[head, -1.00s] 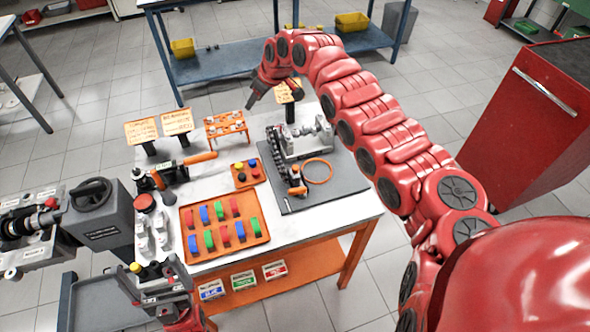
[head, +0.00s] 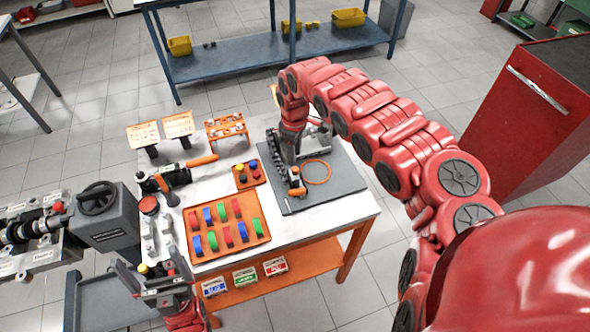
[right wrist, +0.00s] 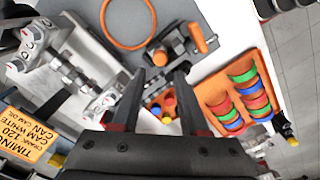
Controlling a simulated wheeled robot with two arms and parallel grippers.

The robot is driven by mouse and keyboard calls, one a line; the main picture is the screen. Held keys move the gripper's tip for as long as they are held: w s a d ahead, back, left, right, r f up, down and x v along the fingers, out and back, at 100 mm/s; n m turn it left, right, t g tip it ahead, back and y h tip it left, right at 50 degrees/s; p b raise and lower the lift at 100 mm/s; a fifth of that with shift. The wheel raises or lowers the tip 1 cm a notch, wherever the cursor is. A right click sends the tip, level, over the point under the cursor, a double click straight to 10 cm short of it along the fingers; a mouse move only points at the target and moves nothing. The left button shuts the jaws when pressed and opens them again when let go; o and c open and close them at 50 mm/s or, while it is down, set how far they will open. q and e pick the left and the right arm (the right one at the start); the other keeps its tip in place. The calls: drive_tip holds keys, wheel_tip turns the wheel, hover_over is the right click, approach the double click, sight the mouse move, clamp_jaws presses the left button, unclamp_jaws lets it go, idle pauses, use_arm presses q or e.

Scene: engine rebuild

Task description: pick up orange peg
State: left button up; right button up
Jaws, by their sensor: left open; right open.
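A short orange peg (right wrist: 198,38) stands out from a small dark metal fitting (right wrist: 178,45) in the right wrist view. In the head view, small orange parts (head: 297,191) show at the front of the grey mat; which of them is the peg I cannot tell. My right gripper (right wrist: 157,80) is open, pointing toward the fitting, with nothing between its fingers. In the head view, my right gripper (head: 291,158) hangs over the mat and hides part of the engine block. My left gripper (head: 160,285) is open and empty near the table's front left corner.
An orange ring (head: 318,172) lies on the grey mat (head: 345,187). An orange tray (head: 262,238) holds red, green and blue pieces, and a smaller tray (head: 240,184) holds coloured caps. An orange-handled tool (head: 200,161) lies behind them.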

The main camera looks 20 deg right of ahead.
sight(295, 169)
drive_tip(key=shift+s+f, duration=0.1)
drive_tip(key=shift+f, duration=0.55)
drive_tip(key=shift+a+f+p, duration=0.1)
drive_tip(key=shift+f+p, duration=0.4)
drive_tip(key=shift+p, duration=0.05)
wheel_tip(295, 169, down, 3)
drive_tip(key=shift+f+p, duration=0.1)
drive_tip(key=shift+p, duration=0.5)
drive_tip(key=shift+f, duration=0.55)
clamp_jaws()
